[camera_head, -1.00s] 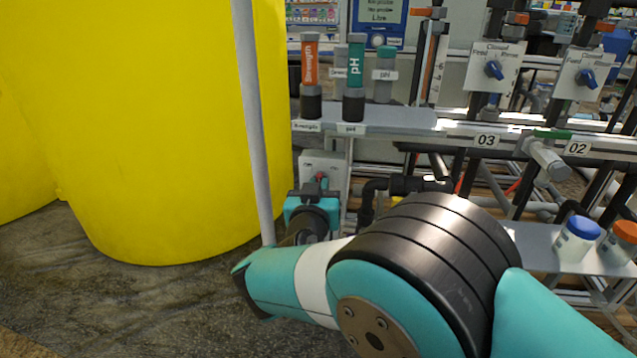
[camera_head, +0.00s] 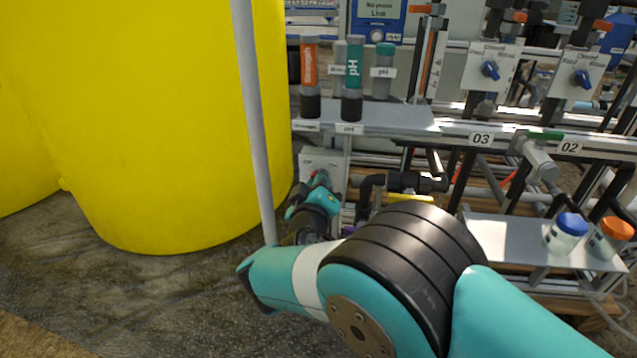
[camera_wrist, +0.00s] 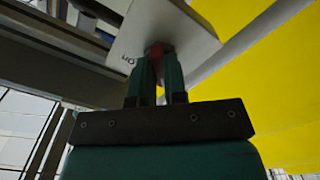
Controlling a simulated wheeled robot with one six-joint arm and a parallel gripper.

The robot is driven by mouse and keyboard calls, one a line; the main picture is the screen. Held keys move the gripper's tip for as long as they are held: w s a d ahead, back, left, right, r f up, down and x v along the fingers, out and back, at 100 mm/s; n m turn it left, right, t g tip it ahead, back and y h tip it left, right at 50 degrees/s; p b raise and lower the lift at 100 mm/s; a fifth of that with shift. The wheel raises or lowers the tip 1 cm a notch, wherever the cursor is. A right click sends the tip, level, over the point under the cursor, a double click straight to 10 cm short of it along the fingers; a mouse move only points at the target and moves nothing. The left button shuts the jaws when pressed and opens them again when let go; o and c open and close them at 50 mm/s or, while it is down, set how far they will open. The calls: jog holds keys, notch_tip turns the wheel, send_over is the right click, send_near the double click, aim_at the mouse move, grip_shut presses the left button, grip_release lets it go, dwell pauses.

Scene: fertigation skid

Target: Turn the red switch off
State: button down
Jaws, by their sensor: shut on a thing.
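The red switch (camera_wrist: 156,49) sits on a pale panel (camera_wrist: 178,22) in the wrist view. A small patch of red (camera_head: 319,174) also shows on the panel in the head view. My gripper (camera_wrist: 159,62) is shut on the red switch, with one teal finger on each side of it. An upside-down label that seems to read "On" (camera_wrist: 127,60) shows beside the fingers. The fingers hide most of the switch, so I cannot tell its setting. In the head view my gripper (camera_head: 319,184) is small and tilted against the panel.
A big yellow tank (camera_head: 165,130) with a grey pole (camera_head: 252,120) in front stands left of the panel. A shelf (camera_head: 385,118) with pH and strength probes hangs above. Black pipework (camera_head: 400,183) is close on the right. White bottles (camera_head: 567,233) stand further right.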

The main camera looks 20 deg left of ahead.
jog(key=shift+s, duration=0.1)
dwell(0.4)
jog(key=c, duration=1.2)
grip_release()
jog(key=shift+o, duration=0.2)
jog(key=b+v, duration=0.9)
jog(key=v, duration=0.8)
jog(key=shift+s, duration=0.2)
jog(key=shift+a, duration=0.15)
